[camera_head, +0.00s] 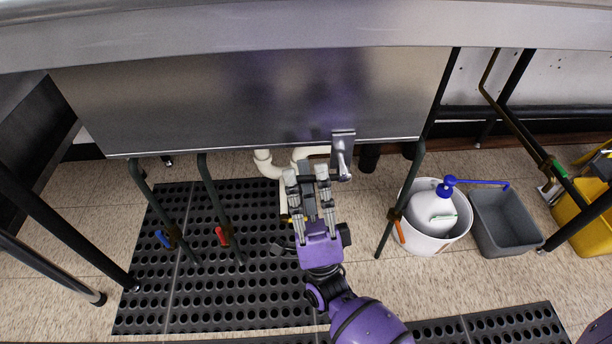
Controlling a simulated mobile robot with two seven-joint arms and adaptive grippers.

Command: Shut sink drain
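A grey metal lever (342,160) hangs from a bracket at the bottom front edge of the steel sink (250,100). It points down and slightly toward me. My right gripper (307,172) is just left of the lever, under the sink edge, with its fingers stretched forward. The fingers look straight and spread, with nothing seen between them. They appear apart from the lever, though the depth gap is hard to judge. My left gripper is not in view.
White drain pipes (268,165) run behind my fingers. Green pipes with a blue valve handle (163,239) and a red one (220,236) stand left. A white bucket (430,238) with a jug (433,212) and a grey bin (505,222) stand right. Black mats (150,300) cover the floor.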

